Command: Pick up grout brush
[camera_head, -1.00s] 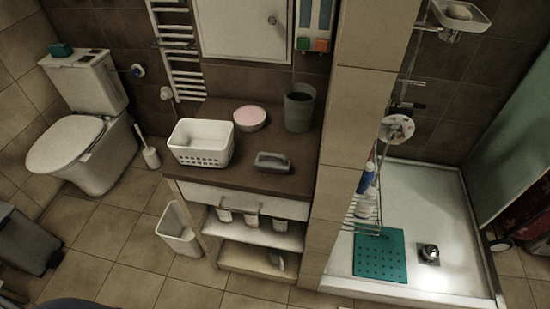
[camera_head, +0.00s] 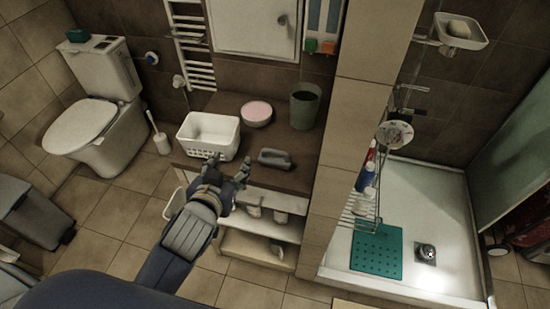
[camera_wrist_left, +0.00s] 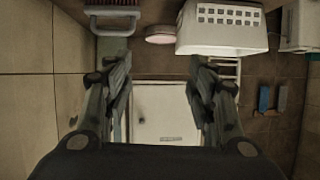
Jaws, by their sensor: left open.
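The grout brush (camera_head: 274,159) is a grey, handled brush lying on the dark brown countertop, right of the white basket. In the left wrist view the brush (camera_wrist_left: 112,14) shows at the top left, beyond one finger. My left gripper (camera_head: 228,168) is open and empty, by the front edge of the counter, to the left of the brush and apart from it. Its two spread fingers also show in the left wrist view (camera_wrist_left: 160,75). My right gripper is not in view.
A white basket (camera_head: 207,145), a pink round container (camera_head: 257,113) and a dark green cup (camera_head: 304,105) stand on the countertop (camera_head: 240,170). A tiled partition (camera_head: 345,130) rises right of the counter. Open shelves (camera_head: 258,246) are below.

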